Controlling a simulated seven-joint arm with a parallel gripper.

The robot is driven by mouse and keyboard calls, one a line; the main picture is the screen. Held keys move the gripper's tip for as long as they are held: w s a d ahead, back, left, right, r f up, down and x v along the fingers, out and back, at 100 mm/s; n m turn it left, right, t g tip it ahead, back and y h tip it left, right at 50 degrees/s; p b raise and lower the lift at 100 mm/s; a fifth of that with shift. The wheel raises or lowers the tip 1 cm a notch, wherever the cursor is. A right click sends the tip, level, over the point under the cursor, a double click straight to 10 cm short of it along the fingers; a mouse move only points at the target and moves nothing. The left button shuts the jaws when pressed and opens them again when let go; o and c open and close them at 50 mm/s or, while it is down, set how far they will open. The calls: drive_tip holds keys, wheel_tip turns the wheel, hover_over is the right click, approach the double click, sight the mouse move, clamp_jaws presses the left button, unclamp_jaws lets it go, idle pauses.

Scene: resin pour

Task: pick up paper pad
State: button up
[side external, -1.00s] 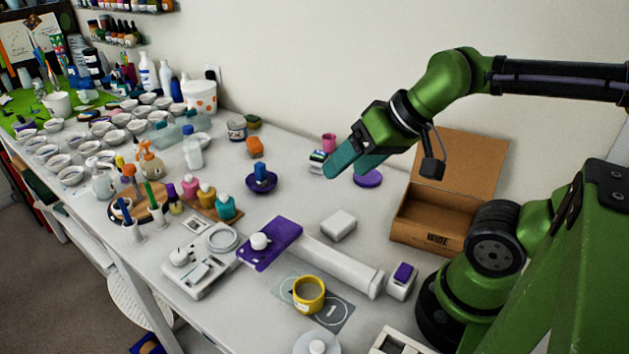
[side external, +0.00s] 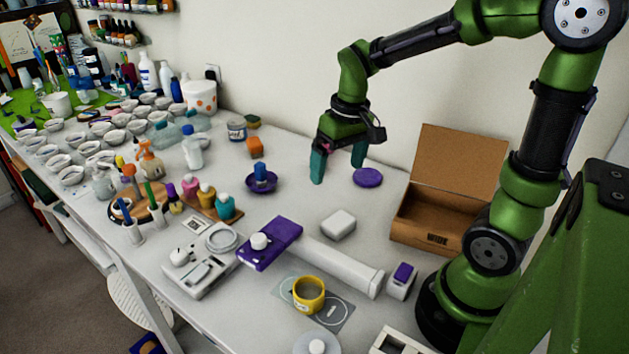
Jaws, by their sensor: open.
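No object is clearly recognisable as a paper pad. A small white block (side external: 339,224) with rounded edges lies flat in the middle of the table and could be it. My gripper (side external: 338,172) points down over the back of the table, beyond and above the white block. Its two teal fingers are spread, and I see nothing held between them. The left finger covers the spot where a small striped stack showed earlier.
A purple disc (side external: 368,177) lies just right of the fingers. An open cardboard box (side external: 435,238) stands at right.

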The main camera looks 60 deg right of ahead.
drive_tip(key=w+d+n+g, duration=0.1)
drive_tip(key=d, duration=0.1)
hover_over(339, 220)
drive_tip(key=f, duration=1.2)
drive_tip(key=shift+w+a, duration=0.15)
drive_tip(key=shift+a, duration=0.1)
drive_tip(key=shift+d+f, duration=0.2)
drive_tip(key=shift+f, duration=2.45)
drive_tip(key=shift+c, duration=0.3)
drive_tip(key=c, duration=0.9)
